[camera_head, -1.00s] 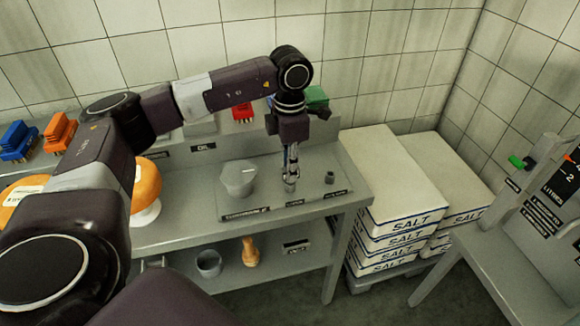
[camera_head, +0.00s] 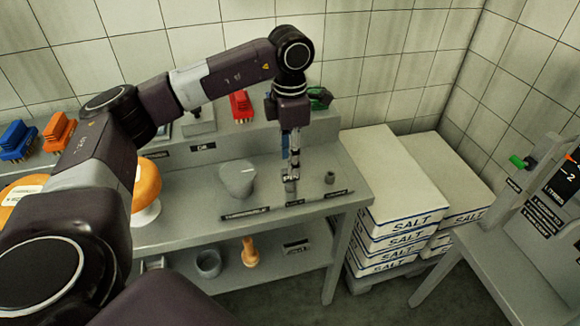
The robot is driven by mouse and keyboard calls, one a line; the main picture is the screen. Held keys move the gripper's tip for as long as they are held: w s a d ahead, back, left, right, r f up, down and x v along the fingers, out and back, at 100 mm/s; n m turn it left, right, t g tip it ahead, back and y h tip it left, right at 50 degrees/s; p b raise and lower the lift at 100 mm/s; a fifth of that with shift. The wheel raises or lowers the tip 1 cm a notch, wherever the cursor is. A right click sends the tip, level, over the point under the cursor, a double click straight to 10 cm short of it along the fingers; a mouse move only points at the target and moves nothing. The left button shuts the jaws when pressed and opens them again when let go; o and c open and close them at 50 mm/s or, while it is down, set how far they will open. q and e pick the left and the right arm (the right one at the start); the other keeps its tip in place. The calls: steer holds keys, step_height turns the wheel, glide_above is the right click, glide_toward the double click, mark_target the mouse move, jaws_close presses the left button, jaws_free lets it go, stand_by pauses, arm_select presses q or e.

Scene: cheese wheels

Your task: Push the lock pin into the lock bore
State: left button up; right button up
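A small green-handled pin (camera_head: 517,162) juts from the side of the grey upright (camera_head: 540,160) on the right-hand stand. I cannot tell for certain that it is the lock pin, or how deep it sits; no bore can be made out there. My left gripper (camera_head: 291,176) points straight down over the middle bench, far to the left of that pin. Its fingertips are at or just above a small grey cylinder (camera_head: 290,188); whether they touch it or are closed on it is too small to tell. My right gripper is not in view.
The grey bench (camera_head: 190,222) holds a grey tapered vessel (camera_head: 238,179) and a small dark cup (camera_head: 330,178). Stacked salt boxes (camera_head: 400,190) fill the space between bench and the right-hand stand (camera_head: 480,265). An orange cheese wheel (camera_head: 147,180) stands at left.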

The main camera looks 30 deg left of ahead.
arm_select(q)
step_height(320, 180, up, 8)
steer(key=shift+f, duration=0.1)
stand_by(0.6)
